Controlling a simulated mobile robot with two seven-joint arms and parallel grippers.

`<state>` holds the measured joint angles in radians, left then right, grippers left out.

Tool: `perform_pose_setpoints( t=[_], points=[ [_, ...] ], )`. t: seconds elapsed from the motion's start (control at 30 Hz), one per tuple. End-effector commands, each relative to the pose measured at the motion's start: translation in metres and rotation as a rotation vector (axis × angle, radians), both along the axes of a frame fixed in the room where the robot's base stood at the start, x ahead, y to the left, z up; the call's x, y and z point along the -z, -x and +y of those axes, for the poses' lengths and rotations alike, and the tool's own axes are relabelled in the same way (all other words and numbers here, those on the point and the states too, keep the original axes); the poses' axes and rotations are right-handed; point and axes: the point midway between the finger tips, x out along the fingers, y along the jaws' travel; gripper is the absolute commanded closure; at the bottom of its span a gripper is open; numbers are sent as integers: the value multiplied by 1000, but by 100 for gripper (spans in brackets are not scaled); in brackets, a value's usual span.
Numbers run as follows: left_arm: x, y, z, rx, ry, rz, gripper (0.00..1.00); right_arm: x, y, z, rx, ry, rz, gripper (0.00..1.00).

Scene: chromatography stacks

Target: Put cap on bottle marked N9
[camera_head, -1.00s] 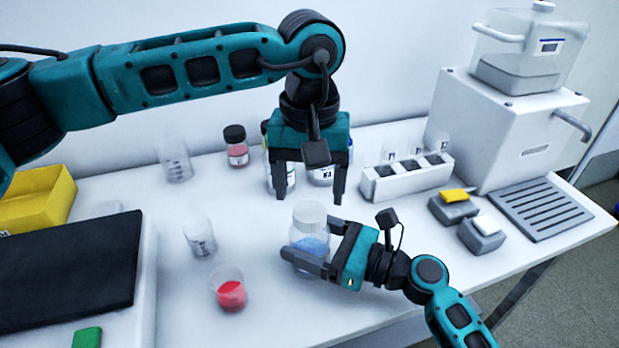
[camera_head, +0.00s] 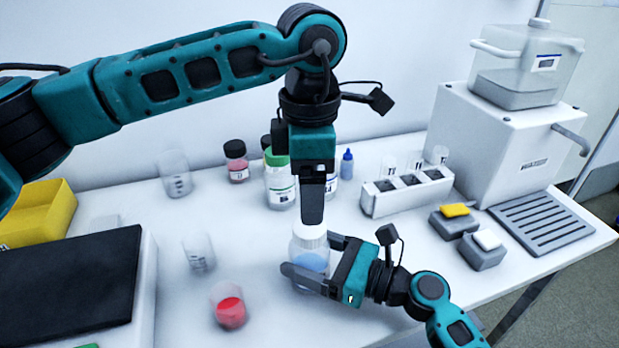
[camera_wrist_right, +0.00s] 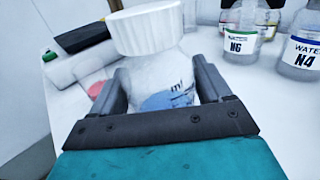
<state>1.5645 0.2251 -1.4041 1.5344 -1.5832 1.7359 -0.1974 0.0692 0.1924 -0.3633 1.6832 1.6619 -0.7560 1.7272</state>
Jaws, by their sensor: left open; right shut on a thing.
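A clear bottle (camera_head: 310,259) with blue liquid stands near the front middle of the table. It also shows in the right wrist view (camera_wrist_right: 165,80), where only "ml" reads on it; no N9 mark shows. A white ridged cap (camera_wrist_right: 146,30) sits on its mouth; it also shows in the head view (camera_head: 311,236). Whether it is screwed tight I cannot tell. My right gripper (camera_head: 313,262) is shut around the bottle body from the right. My left gripper (camera_head: 312,220) points down, open, directly above the cap. Its fingers overlap in the head view, so contact is unclear.
Behind stand a green-capped bottle (camera_head: 279,188), a dark-capped bottle with red contents (camera_head: 237,165) and bottles marked N6 (camera_wrist_right: 240,45) and N4 (camera_wrist_right: 301,52). A beaker of red liquid (camera_head: 229,308) and an empty beaker (camera_head: 199,253) stand left. A white rack (camera_head: 408,194) is at right.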

Motion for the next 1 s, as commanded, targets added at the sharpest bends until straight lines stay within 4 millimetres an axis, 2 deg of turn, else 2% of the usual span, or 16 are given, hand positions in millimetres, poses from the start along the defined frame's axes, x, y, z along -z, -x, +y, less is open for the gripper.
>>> perform_pose_setpoints(
  t=[0.2,0.4,0.57,0.87,1.0],
  points=[
    [-5,0,0,-375,1,0,26,0,0,0,0,1,0,100],
    [-8,0,0,-583,0,0,26,0,0,0,0,1,0,100],
    [-9,0,0,-640,-1,0,26,0,0,0,0,1,0,100],
    [-9,0,0,-643,0,0,26,0,0,0,0,1,0,100],
    [-1,0,1,-643,0,1,26,0,0,0,0,1,0,100]
  ],
)
